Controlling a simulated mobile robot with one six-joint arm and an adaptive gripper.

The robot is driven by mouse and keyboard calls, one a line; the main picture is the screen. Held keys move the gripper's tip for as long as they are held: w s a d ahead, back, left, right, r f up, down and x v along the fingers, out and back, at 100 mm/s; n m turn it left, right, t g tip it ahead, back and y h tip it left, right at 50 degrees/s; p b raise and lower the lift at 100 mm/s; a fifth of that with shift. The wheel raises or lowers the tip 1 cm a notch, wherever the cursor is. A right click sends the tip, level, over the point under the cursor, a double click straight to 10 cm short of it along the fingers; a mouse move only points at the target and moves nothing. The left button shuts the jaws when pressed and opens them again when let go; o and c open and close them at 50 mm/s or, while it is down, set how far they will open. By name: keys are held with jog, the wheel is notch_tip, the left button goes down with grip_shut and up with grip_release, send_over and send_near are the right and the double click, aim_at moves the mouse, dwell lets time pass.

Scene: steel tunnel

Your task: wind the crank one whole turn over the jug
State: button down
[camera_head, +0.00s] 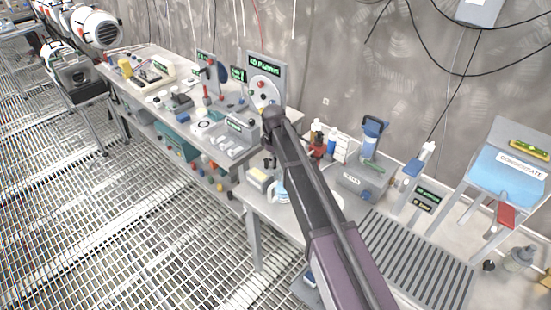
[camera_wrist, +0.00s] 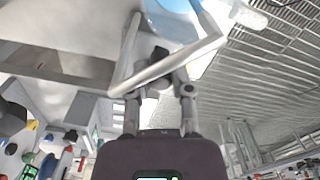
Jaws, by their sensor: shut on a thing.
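A small pale jug with blue on it (camera_head: 283,193) stands on the low bench beneath the end of my arm in the head view. My gripper (camera_head: 270,158) points down near it, partly hidden by my own arm. In the wrist view, my gripper's fingers (camera_wrist: 160,82) close in on a pale bent bar (camera_wrist: 205,47), which looks like the crank. A dark piece (camera_wrist: 157,54) sits by the fingertips. The exact grip is hard to make out. A pale blue rounded shape at the wrist view's top edge may be the jug. How far the crank is turned cannot be told.
A long workbench with several small fixtures runs to the back left. A green-lettered panel (camera_head: 265,75) stands behind my arm. A slatted grey rack (camera_head: 420,262) and a blue sloping board (camera_head: 508,178) are at the right. Grated floor (camera_head: 130,235) is open at the left.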

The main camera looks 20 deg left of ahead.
jog(key=m, duration=0.2)
jog(key=s+a+m, duration=0.1)
jog(key=m, duration=0.2)
jog(key=shift+s+a+m, duration=0.25)
jog(key=shift+s+m, duration=0.05)
jog(key=m, duration=0.1)
jog(key=a+m, duration=0.1)
jog(key=m, duration=0.1)
jog(key=a+m, duration=0.1)
jog(key=m, duration=0.1)
jog(key=shift+s, duration=0.25)
jog(key=c, duration=0.5)
grip_release()
jog(key=shift+c, duration=0.2)
jog(key=shift+d, duration=0.2)
